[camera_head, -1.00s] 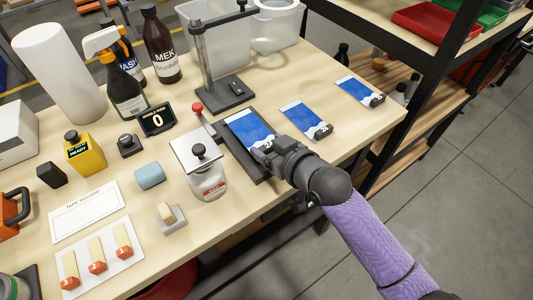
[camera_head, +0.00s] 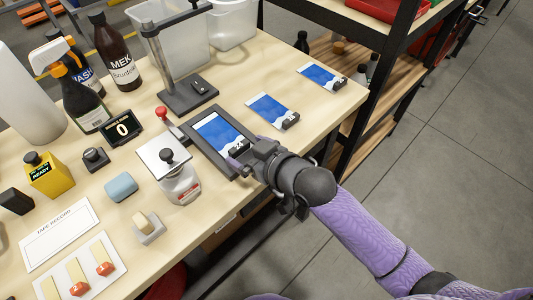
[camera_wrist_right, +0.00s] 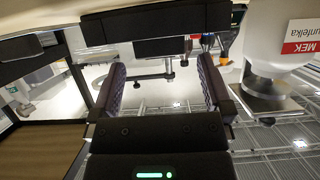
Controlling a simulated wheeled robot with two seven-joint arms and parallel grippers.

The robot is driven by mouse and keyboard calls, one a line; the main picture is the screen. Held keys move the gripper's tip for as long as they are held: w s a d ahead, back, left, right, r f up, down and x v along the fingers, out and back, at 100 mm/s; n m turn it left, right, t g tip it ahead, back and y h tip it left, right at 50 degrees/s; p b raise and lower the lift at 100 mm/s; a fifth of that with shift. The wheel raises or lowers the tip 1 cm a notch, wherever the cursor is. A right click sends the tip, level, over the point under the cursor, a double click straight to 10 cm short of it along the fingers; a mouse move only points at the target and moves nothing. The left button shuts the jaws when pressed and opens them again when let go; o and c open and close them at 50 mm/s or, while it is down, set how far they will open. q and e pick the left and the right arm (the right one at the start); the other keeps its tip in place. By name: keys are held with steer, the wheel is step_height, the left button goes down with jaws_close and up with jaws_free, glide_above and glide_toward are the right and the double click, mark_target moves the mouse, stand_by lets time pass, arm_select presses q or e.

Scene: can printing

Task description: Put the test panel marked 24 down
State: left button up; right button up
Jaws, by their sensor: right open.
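The test panel (camera_head: 216,134), blue and white with a dark tab at its near end, lies flat inside a dark rectangular tray (camera_head: 199,146) on the bench in the head view. Its number is small and partly blocked, but looks like 24. My right gripper (camera_head: 243,157) is at the panel's near end, low over the tray edge. In the right wrist view its two fingers (camera_wrist_right: 163,90) are apart with nothing held between them. I cannot tell whether a finger still touches the tab. My left gripper is not in view.
Two similar panels (camera_head: 270,110) (camera_head: 321,77) lie to the right along the bench edge. A dark stand (camera_head: 187,95) is behind the tray. A clear jar with a metal plate (camera_head: 181,186) and a red-knobbed lever (camera_head: 162,113) stand close on the left.

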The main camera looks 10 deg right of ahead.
steer(key=p+v, duration=0.2)
steer(key=v, duration=0.7)
steer(key=s+d+f+m+g+h, duration=0.25)
steer(key=d+f, duration=0.25)
steer(key=f, duration=0.6)
steer(key=s+d+f+m+g+h, duration=0.1)
steer(key=s+d+f+h, duration=0.3)
steer(key=f, duration=0.7)
steer(key=s+f+g, duration=0.2)
steer(key=s+f, duration=0.2)
steer(key=s, duration=0.4)
steer(key=s+d+f+g+h, duration=0.1)
steer(key=s+f+g, duration=0.1)
steer(key=s+f, duration=0.3)
steer(key=s+d+f+m+g, duration=0.1)
steer(key=s+f, duration=0.3)
steer(key=s, duration=0.7)
steer(key=shift+d+f+g, duration=0.2)
steer(key=shift+g, duration=0.65)
steer(key=shift+h, duration=0.25)
